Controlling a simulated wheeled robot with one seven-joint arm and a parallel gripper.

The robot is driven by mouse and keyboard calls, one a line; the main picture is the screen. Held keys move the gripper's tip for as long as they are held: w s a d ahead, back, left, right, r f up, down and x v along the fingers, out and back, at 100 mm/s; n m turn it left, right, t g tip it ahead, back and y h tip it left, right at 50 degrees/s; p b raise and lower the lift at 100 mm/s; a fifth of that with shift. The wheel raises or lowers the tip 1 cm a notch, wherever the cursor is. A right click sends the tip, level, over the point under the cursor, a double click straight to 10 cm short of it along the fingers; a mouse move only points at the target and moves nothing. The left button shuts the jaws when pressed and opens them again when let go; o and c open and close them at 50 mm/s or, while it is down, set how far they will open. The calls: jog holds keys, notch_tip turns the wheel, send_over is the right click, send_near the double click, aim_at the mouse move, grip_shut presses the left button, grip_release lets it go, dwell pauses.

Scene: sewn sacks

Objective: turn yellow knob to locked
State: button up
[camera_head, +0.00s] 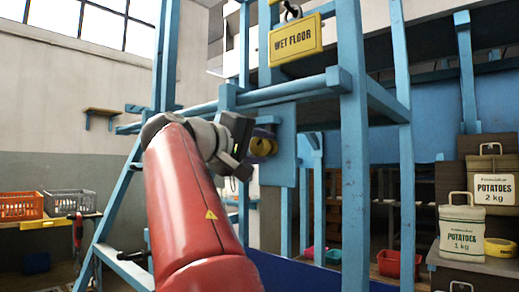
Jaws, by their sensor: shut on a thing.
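My red arm reaches up from the bottom, and my gripper (248,152) is at the knob's left side. The gripper is shut on the knob. The arm and wrist hide the fingertips and part of the knob. I cannot read any marking that shows the knob's setting.
Blue posts (353,146) and crossbars stand around the arm. A yellow "WET FLOOR" sign (297,40) hangs above the knob. Potato sacks (461,232) stand on steps at right. Orange (20,207) and grey (68,202) crates sit at left.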

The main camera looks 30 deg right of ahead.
jog(key=n, duration=0.5)
jog(key=shift+n+p, duration=0.85)
jog(key=shift+n, duration=1.55)
jog(key=o, duration=1)
jog(key=shift+a, duration=0.1)
jog(key=b+v, duration=0.1)
jog(key=v, duration=0.6)
jog(key=shift+s+a, duration=0.1)
jog(key=shift+a, duration=0.25)
